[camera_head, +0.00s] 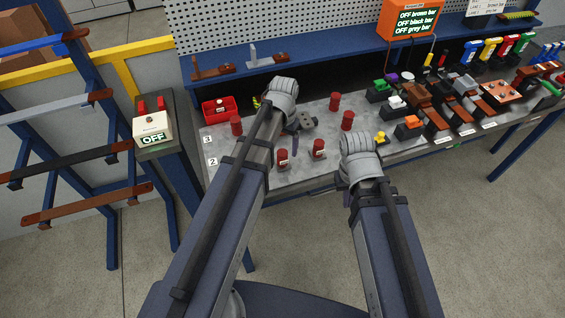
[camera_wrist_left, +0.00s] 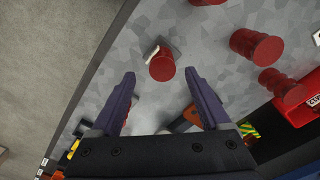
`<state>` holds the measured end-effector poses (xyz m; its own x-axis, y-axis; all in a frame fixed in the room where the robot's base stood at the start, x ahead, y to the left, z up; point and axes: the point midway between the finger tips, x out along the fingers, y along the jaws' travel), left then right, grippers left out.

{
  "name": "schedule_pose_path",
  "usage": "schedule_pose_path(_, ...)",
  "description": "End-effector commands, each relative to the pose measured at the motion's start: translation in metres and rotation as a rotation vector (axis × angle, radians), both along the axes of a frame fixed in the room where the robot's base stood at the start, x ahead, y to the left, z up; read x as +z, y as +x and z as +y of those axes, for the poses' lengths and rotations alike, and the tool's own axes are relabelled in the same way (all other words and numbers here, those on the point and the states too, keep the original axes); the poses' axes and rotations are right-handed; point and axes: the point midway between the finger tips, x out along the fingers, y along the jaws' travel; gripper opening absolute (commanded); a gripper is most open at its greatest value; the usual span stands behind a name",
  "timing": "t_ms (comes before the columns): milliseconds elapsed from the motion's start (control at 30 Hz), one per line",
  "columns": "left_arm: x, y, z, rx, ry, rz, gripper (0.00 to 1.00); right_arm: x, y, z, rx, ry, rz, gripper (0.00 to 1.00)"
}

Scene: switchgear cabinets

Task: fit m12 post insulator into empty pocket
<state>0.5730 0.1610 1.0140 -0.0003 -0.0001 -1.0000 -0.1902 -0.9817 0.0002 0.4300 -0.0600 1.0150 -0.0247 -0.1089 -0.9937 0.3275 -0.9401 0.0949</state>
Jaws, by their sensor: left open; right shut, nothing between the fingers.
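Several red post insulators stand on the grey bench, including ones at its left end (camera_head: 236,126), toward the back (camera_head: 335,101) and near the front edge (camera_head: 318,148). I cannot tell which one is the M12. My left gripper (camera_wrist_left: 160,77) is open and empty. In the left wrist view, a red insulator with a white tag (camera_wrist_left: 162,66) stands beyond and between its fingertips, apart from both. In the head view, the left gripper (camera_head: 303,126) hangs over the bench among the insulators. No empty pocket can be made out.
A red bin (camera_head: 219,108) stands at the bench's back left; more red insulators (camera_wrist_left: 257,45) are near it. Coloured switch parts and brown bars (camera_head: 425,112) crowd the right side. A blue shelf (camera_head: 300,62) with brackets runs behind. A control box (camera_head: 152,127) stands left.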

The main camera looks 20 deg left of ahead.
Motion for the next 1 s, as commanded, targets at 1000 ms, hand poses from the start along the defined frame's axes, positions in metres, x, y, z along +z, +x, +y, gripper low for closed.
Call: schedule_pose_path(1000,-0.051,-0.001,0.004,0.000,0.000,0.000,0.72,-0.051,0.000,0.000,-0.002,0.000,0.000,0.00)
